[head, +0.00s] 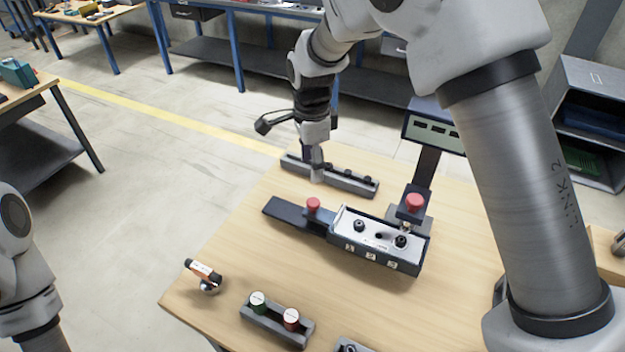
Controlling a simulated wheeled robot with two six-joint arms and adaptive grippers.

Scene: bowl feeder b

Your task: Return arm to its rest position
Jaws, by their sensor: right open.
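My right arm reaches in from the upper right. Its gripper (316,172) points down over the left half of a long dark grey rack (352,184) at the back of the wooden table. The gripper is open; its fingers are small and partly merge with the rack, and I cannot tell whether they touch it.
A fixture box (408,264) with numbered slots and red knobs (414,202) stands mid-table. A display (433,131) stands behind it.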

